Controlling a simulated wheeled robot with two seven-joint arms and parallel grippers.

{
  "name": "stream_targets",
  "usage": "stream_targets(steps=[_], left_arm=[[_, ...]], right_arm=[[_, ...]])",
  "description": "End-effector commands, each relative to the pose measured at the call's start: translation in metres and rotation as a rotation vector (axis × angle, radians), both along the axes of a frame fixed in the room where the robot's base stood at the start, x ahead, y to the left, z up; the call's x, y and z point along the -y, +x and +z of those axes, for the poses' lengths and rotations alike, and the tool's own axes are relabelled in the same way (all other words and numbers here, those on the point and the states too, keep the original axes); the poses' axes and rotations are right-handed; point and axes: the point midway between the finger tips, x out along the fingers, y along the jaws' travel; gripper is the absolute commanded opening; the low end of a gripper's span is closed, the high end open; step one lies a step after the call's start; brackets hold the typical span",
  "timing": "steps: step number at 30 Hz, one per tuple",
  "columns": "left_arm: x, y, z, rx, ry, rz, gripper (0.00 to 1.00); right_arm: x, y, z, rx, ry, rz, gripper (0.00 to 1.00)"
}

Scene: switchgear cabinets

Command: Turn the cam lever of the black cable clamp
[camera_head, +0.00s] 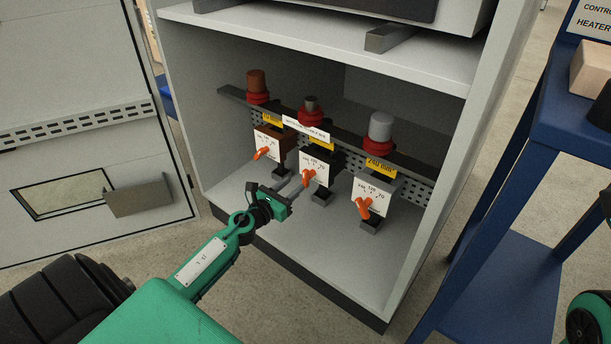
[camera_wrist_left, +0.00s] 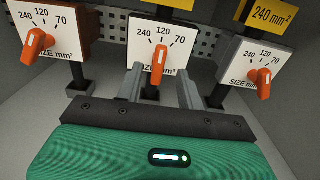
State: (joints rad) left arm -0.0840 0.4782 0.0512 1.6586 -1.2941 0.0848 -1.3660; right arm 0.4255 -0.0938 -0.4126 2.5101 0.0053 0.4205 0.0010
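The black cable clamp (camera_head: 316,172) is the middle of three in the cabinet. Its white dial face (camera_wrist_left: 160,38) is marked 240, 120, 70, and its orange cam lever (camera_head: 308,177) stands nearly upright in the left wrist view (camera_wrist_left: 157,62). My left gripper (camera_head: 292,190) is in front of this clamp, fingers toward the lever. In the left wrist view the two grey fingers (camera_wrist_left: 160,76) are apart, one on each side of the lever, with visible gaps. I cannot tell how deep the lever sits between them. My right gripper is not in view.
A brown clamp (camera_head: 268,145) with its orange lever stands left, a grey clamp (camera_head: 371,197) right, both close. The cabinet's right side wall (camera_head: 450,170) and upper shelf (camera_head: 330,45) bound the space. An open door (camera_head: 80,130) is left, a blue rack (camera_head: 545,130) right.

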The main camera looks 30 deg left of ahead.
Motion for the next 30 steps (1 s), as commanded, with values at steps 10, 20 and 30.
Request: stream_targets(steps=[10,20,30], left_arm=[[0.004,0.052,-0.001,0.000,0.000,0.000,0.38],[0.006,0.072,-0.001,-0.001,0.001,0.000,0.38],[0.006,0.072,0.000,-0.001,0.000,0.000,0.22]], right_arm=[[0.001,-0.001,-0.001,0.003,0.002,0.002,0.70],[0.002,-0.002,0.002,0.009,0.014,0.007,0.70],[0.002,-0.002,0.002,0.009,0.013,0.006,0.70]])
